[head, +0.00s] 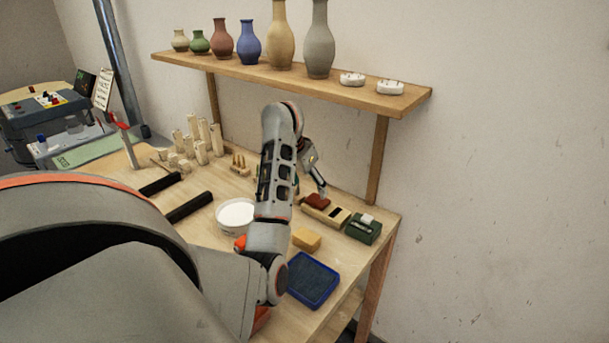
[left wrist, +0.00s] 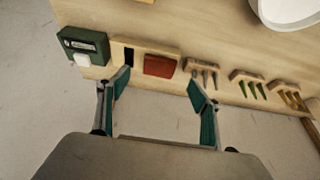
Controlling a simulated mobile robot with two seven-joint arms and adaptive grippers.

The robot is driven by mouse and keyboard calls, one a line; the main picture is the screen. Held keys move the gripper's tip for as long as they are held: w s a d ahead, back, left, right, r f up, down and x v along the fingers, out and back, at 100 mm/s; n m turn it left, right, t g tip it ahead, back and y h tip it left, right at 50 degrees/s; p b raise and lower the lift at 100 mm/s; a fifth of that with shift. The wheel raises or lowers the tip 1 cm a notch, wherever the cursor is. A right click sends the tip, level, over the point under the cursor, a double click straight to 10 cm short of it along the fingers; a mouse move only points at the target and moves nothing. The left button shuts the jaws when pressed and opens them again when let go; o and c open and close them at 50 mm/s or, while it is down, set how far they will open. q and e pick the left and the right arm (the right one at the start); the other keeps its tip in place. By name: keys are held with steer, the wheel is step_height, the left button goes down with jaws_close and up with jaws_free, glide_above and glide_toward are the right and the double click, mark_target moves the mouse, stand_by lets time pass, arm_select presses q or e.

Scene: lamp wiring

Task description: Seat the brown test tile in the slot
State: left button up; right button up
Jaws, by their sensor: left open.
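The brown test tile (head: 317,200) is reddish brown and lies at one end of a pale wooden block (head: 323,214) near the back edge of the table. The dark slot (head: 335,212) is in the same block, beside the tile. In the left wrist view the tile (left wrist: 159,66) shows between the fingertips, with the slot (left wrist: 128,57) to its left. My left gripper (left wrist: 160,80) is open and empty, its fingers spread either side of the tile. My right gripper is out of view.
A green box (head: 363,229) stands right of the block. A yellow sponge (head: 306,239), blue tray (head: 313,279) and white tub (head: 235,215) are nearer. A shelf (head: 300,82) with vases hangs above.

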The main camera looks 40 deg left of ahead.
arm_select(q)
steer(key=v, duration=0.4)
steer(key=shift+s+r, duration=0.1)
steer(key=shift+r, duration=0.15)
steer(key=shift+d, duration=0.1)
stand_by(0.5)
